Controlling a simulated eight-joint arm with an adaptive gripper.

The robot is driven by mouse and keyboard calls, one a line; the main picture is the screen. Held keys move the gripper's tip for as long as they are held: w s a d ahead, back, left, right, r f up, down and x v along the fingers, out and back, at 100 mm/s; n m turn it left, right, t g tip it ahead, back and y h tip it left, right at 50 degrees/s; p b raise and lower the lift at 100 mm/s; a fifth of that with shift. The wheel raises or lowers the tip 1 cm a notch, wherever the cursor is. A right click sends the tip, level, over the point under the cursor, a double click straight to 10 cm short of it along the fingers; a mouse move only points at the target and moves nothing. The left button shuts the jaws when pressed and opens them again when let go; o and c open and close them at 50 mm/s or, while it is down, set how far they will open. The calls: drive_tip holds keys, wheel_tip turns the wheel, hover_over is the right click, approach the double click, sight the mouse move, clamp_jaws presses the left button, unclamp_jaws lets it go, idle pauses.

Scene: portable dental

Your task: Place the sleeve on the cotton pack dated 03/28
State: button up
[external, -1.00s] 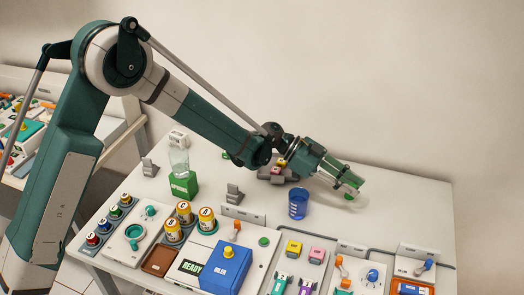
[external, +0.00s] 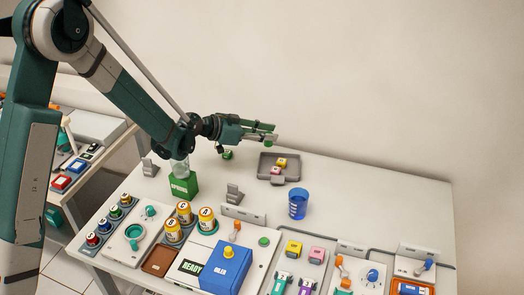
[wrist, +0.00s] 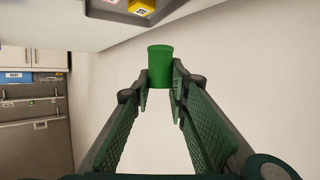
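My gripper (external: 275,133) is above the back of the table, left of and above the grey tray. It is shut on a green cylinder, apparently the sleeve (wrist: 160,65), which sits between the fingertips in the wrist view; it also shows small at the tips in the external view (external: 269,143). A yellow block (external: 281,161) and a red block (external: 275,170) lie in the grey tray (external: 292,180). The yellow block's label shows in the wrist view (wrist: 143,7), but I cannot read a date. I cannot tell which thing is the cotton pack dated 03/28.
A blue cup (external: 298,204) stands in front of the tray. A green box (external: 183,184) with a clear bottle is at left. A blue box (external: 223,268) and yellow jars stand in front. The table's right back is clear.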

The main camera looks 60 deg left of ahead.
drive_tip(key=s+a+r+n+g+y, duration=0.1)
drive_tip(key=s+a+r+n+y, duration=0.1)
drive_tip(key=s+a, duration=0.7)
drive_tip(key=s+a+r+n+g+y+p, duration=0.1)
drive_tip(key=s+a+n+y, duration=0.3)
drive_tip(key=s+a, duration=0.4)
drive_tip(key=s+a+r+n+g+y+p, duration=0.1)
drive_tip(key=s+a+r+n+y, duration=0.1)
drive_tip(key=s+a, duration=0.7)
drive_tip(key=shift+s+a+r+n+y, duration=0.35)
drive_tip(key=shift+s+r+n+y, duration=0.05)
drive_tip(key=shift+s+r+y, duration=0.55)
drive_tip(key=shift+f, duration=0.15)
drive_tip(key=shift+f+b, duration=0.5)
drive_tip(key=shift+f, duration=2.55)
drive_tip(key=shift+f, duration=0.1)
drive_tip(key=shift+f+b, duration=0.3)
drive_tip(key=shift+f, duration=1.5)
drive_tip(key=shift+f, duration=0.1)
drive_tip(key=o, duration=0.6)
